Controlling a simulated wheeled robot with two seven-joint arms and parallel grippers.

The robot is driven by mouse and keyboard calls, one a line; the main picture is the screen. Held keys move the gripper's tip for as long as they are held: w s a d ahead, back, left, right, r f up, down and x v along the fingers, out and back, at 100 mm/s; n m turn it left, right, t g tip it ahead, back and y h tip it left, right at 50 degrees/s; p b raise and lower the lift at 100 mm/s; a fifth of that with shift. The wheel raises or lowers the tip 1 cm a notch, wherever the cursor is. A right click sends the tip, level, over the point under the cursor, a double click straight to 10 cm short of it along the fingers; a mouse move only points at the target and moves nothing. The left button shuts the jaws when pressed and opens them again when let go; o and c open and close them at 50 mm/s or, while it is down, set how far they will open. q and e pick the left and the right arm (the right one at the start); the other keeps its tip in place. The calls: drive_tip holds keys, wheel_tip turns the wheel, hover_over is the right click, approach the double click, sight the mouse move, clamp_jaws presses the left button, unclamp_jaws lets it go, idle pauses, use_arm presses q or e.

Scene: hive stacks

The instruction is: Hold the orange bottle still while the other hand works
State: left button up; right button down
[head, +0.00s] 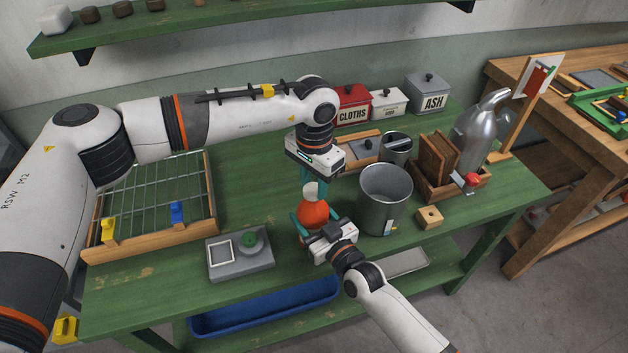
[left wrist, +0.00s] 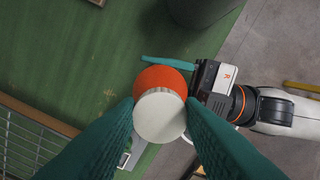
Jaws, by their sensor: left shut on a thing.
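The orange bottle (head: 313,214) stands upright near the front of the green table, with a white round cap (left wrist: 160,116) on top. My left gripper (head: 312,186) points down from above, its teal fingers shut on the white cap; in the left wrist view the cap sits between the fingertips (left wrist: 160,108). My right gripper (head: 312,222) reaches in from the front right, low at the bottle, with its teal fingers closed around the orange body. One of its fingers shows against the bottle in the left wrist view; the other is mostly hidden there.
A metal bucket (head: 385,200) stands close to the right of the bottle.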

use_arm(q)
drive_tip(key=o, duration=0.9)
drive_tip(key=shift+o, duration=0.2)
drive_tip(key=shift+r, duration=2.3)
drive_tip(key=shift+c, duration=0.3)
